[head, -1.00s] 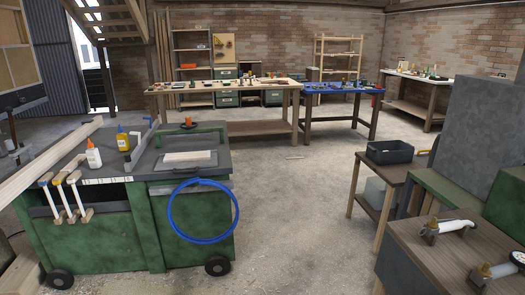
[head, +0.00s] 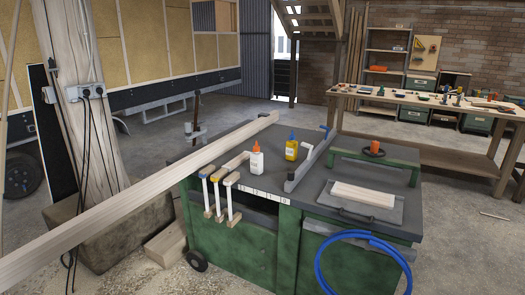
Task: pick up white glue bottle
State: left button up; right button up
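The white glue bottle (head: 257,162) with an orange cap stands upright on the dark top of the green workbench (head: 266,186), near its front edge. A yellow bottle (head: 291,147) with a blue cap stands behind it to the right. Several clamps (head: 217,183) hang on the bench's front edge just left of the white bottle. Neither of my grippers is in view.
A long wooden beam (head: 140,195) runs across the left side of the bench. A grey metal fence (head: 310,158) lies right of the bottles. A blue hose (head: 362,262) hangs at the bench's front right. Open floor (head: 455,235) lies to the right.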

aim_at(256, 159)
jog(key=i+j, duration=0.1)
jog(key=i, duration=0.45)
jog(key=i+j+z, duration=0.1)
jog(key=i, duration=0.4)
jog(key=i+j, duration=0.15)
jog(key=i, duration=0.4)
jog(key=i+j, duration=0.15)
jog(key=i, duration=0.35)
jog(key=i+j+z, duration=0.1)
jog(key=i, duration=0.45)
